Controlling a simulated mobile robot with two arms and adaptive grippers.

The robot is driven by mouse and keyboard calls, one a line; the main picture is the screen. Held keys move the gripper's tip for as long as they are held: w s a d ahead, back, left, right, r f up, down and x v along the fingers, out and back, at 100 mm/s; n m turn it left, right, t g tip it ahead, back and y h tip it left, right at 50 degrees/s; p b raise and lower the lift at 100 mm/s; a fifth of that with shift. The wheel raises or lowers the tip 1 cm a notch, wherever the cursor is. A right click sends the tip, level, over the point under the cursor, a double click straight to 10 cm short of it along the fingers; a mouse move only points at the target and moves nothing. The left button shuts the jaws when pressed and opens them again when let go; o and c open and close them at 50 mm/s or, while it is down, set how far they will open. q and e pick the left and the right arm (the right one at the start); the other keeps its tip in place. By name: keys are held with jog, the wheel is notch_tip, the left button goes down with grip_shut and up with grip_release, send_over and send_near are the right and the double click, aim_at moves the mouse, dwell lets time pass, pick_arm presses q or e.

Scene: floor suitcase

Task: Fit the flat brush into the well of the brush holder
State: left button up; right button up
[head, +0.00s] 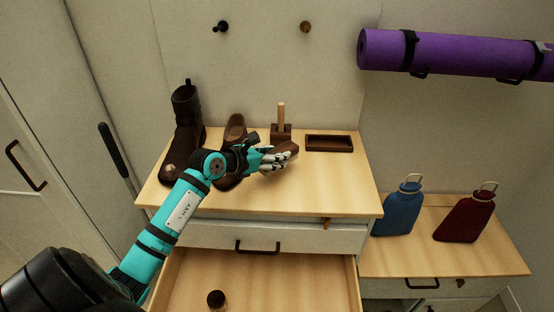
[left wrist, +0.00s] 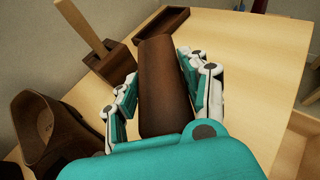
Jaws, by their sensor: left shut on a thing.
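The flat brush (left wrist: 162,85), a long dark-brown block, is between the fingers of my left gripper (head: 278,158). In the head view the brush (head: 288,147) shows partly past the fingers, above the tabletop. A shallow dark-brown rectangular tray (head: 329,149), which looks like the brush holder with its well, stands at the back right of the tabletop. It also shows at the top of the left wrist view (left wrist: 172,17), beyond the brush. The gripper is in front and to the left of it. The brush's underside is hidden. My right gripper is not in view.
A dark block with an upright wooden handle (head: 281,118) stands left of the tray. A tall boot (head: 186,120) and a brown shoe (head: 235,128) stand further left. The drawer below is open with a small round tin (head: 216,299) inside. The tabletop's right front is clear.

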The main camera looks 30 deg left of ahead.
pick_arm(q)
jog(key=shift+w+a+f, duration=0.1)
jog(key=shift+w+a, duration=0.05)
jog(key=shift+w, duration=0.65)
jog(key=shift+w+f, duration=0.15)
jog(key=shift+f, duration=0.75)
jog(key=shift+w+f, duration=0.15)
jog(key=shift+f, duration=0.75)
jog(key=shift+f, duration=0.1)
jog(key=o, duration=1.2)
jog(key=shift+o, duration=0.2)
